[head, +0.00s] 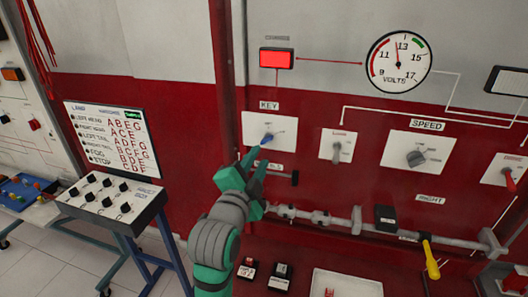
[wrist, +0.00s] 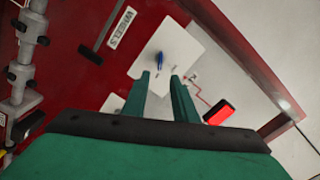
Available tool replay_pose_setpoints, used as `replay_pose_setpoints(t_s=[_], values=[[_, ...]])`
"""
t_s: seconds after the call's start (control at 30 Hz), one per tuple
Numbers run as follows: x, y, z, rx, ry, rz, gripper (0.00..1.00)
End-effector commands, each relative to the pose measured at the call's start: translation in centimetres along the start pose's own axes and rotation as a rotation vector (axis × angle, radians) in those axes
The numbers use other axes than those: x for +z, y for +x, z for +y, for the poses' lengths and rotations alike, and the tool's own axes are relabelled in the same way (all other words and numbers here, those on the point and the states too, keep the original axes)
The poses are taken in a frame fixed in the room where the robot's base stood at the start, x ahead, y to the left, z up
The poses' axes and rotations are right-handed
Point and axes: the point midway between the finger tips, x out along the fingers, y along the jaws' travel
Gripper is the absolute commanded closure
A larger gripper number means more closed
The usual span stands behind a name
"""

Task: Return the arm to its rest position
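My gripper (head: 254,162) is green and reaches up toward the red and white panel, just below the key switch plate (head: 270,131). In the wrist view my gripper (wrist: 160,78) has its two fingers apart with nothing between them. The blue key (wrist: 159,61) on the white plate lies beyond the fingertips; it also shows in the head view (head: 267,139). A clear gap between the fingertips and the key shows in the wrist view. My green and grey arm rises from the bottom centre of the head view.
A lit red indicator (head: 277,58) and a volts gauge (head: 399,62) are above. A lamp switch (head: 337,146) and a speed knob (head: 416,158) are to the right. A pipe with a yellow-handled valve (head: 430,260) runs below. A switch box (head: 110,200) on a stand is left.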

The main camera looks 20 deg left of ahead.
Motion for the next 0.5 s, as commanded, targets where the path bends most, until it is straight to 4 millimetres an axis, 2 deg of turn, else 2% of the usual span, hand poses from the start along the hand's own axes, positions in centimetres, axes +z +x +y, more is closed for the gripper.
replay_pose_setpoints(t_s=[0.2, 0.5], values=[[-0.3, -1.6, 0.1, 0.002, 0.001, 0.005, 0.74], [-0.3, -1.8, 0.2, 0.003, 0.001, 0.005, 0.74]])
